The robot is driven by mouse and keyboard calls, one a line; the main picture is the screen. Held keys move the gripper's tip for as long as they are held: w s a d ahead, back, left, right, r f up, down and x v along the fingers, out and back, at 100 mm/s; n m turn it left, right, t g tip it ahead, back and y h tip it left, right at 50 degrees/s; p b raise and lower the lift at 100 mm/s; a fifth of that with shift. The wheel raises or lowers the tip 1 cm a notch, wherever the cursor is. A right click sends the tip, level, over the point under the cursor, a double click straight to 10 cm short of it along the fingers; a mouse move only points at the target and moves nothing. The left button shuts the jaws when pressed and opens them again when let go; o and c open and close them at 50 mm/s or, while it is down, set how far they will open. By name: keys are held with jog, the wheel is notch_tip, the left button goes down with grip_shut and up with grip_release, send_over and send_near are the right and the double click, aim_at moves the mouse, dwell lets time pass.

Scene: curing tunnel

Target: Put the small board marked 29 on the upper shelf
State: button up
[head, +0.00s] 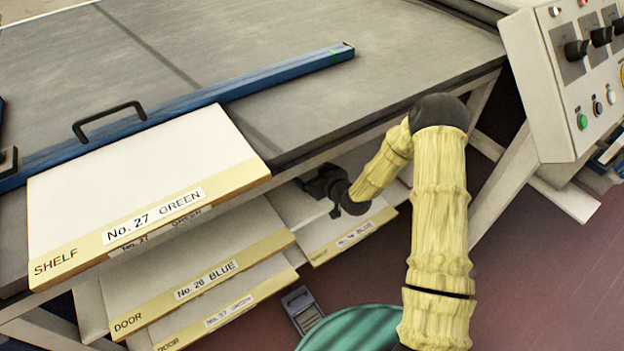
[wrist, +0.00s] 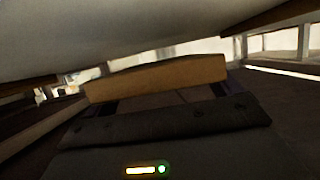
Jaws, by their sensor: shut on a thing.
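My gripper (head: 322,184) is beneath the edge of the large grey table in the head view, just above a small pale board (head: 330,238). That board's label ends in BLUE, but I cannot read its number clearly. In the wrist view my gripper (wrist: 160,98) is shut on a tan-edged piece (wrist: 155,78), seen end-on with no number showing. I cannot tell whether it is the board marked 29. No label that I can read shows 29. The fingertips are partly hidden in the head view.
A large board marked No. 27 GREEN, SHELF (head: 150,185) sticks out at the left. Below it lie boards marked No. 26 BLUE, DOOR (head: 215,262) and another DOOR (head: 225,312). The table (head: 400,50) is close overhead. A control box (head: 565,80) stands at right.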

jog(key=shift+w+a, duration=0.15)
jog(key=shift+w, duration=0.1)
jog(key=shift+w+a+f+b, duration=0.15)
jog(key=shift+f+b, duration=0.3)
jog(key=shift+f, duration=1.25)
jog(key=shift+f, duration=0.2)
jog(key=o, duration=0.8)
jog(key=shift+o, duration=0.2)
jog(key=shift+r, duration=0.15)
